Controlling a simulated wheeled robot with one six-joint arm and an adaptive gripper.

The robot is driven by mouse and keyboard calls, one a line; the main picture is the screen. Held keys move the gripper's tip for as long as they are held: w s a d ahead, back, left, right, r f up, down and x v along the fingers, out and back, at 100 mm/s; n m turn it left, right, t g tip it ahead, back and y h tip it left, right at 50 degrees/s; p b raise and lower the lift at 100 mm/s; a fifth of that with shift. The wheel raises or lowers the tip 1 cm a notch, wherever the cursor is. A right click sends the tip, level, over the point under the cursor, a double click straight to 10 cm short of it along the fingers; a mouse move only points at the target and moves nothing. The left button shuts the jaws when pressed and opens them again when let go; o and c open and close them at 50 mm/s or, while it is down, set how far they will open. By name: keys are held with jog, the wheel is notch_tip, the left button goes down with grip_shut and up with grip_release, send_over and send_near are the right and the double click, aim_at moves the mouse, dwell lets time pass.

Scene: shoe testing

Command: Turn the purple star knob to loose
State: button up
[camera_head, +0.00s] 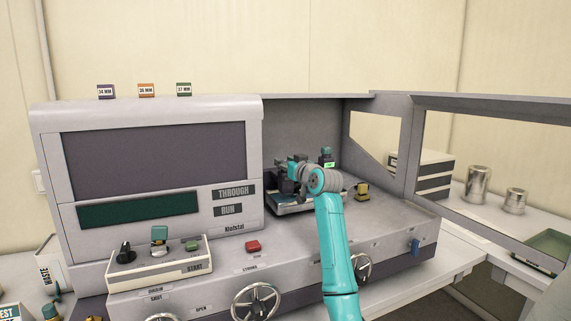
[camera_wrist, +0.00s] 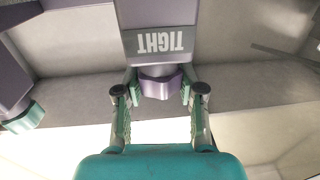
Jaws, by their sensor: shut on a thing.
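The purple star knob (camera_wrist: 160,86) sits in the middle of the wrist view, below a dark plate with the word TIGHT (camera_wrist: 162,41), which reads upside down. My gripper (camera_wrist: 160,93) has one finger on each side of the knob and is shut on it. In the head view my gripper (camera_head: 298,172) is inside the open chamber of the grey machine, and the knob cannot be made out there behind my arm. The knob's exact turn angle cannot be told.
The grey machine (camera_head: 240,120) has a side wall and a framed window door (camera_head: 409,150) right of my arm. Handwheels (camera_head: 256,301) and a red button (camera_head: 253,246) are at the front. Metal cans (camera_head: 478,187) stand far right.

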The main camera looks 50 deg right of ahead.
dwell(0.3)
jog(key=o, duration=1.2)
jog(key=shift+c, duration=0.2)
jog(key=v, duration=1.2)
jog(key=shift+d, duration=0.1)
